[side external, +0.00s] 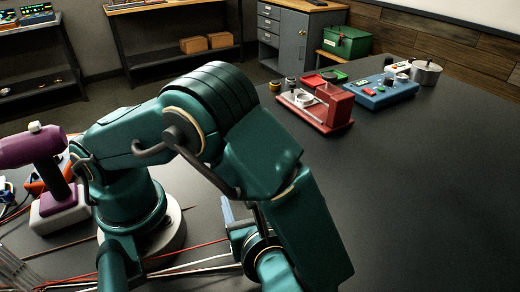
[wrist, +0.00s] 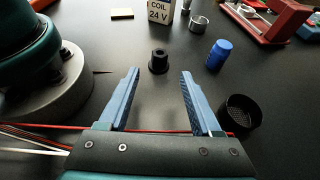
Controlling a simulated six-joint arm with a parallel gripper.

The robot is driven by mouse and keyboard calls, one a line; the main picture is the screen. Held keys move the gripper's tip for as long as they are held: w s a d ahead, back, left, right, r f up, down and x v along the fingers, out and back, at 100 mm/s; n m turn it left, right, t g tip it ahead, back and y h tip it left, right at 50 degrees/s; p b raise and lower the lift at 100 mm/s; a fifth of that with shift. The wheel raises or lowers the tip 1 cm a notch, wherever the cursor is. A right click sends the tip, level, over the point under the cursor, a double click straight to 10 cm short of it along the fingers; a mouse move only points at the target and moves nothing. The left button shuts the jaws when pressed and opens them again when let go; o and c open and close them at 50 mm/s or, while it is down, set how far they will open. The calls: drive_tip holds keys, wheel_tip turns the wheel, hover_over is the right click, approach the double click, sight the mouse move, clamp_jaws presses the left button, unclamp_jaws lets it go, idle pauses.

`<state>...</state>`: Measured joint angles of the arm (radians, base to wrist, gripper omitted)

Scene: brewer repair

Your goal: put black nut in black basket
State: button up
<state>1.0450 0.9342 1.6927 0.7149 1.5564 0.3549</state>
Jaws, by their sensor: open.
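The black nut (wrist: 158,61) stands on the dark table in the wrist view, just beyond the fingertips and roughly midway between them. My gripper (wrist: 159,72) is open and empty, with its two blue fingers apart. The black basket (wrist: 240,113) is a round mesh cup to the right of the right finger, nearer than the nut. In the side external view my arm hides the nut and the basket, and only a bit of a blue finger shows.
A blue cylinder (wrist: 217,54), a metal ring (wrist: 199,23) and a white "COIL 24 V" box (wrist: 160,11) stand beyond the fingers. A red machine (side external: 318,106) and a blue panel (side external: 383,90) are farther back. Red and white cables lie beneath my gripper.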

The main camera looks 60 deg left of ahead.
drive_tip(key=shift+s+d+r, duration=0.15)
drive_tip(key=shift+d+r, duration=0.1)
drive_tip(key=shift+d, duration=0.35)
drive_tip(key=shift+r+n, duration=0.25)
drive_tip(key=shift+n, duration=0.05)
drive_tip(key=shift+a+r+n+g+h, duration=0.3)
drive_tip(key=shift+n+g+h, duration=0.2)
drive_tip(key=shift+g, duration=0.1)
drive_tip(key=a+r+n+t+h, duration=0.1)
drive_tip(key=a+r+n+h, duration=0.1)
drive_tip(key=r+n+h, duration=0.3)
drive_tip(key=s+a+r+n+t+h, duration=0.1)
drive_tip(key=r+n+h, duration=0.4)
drive_tip(key=n, duration=0.9)
drive_tip(key=shift+a+t+h, duration=0.45)
drive_tip(key=shift+t+h, duration=0.05)
drive_tip(key=shift+h, duration=0.5)
drive_tip(key=shift+o, duration=0.5)
drive_tip(key=shift+r, duration=0.1)
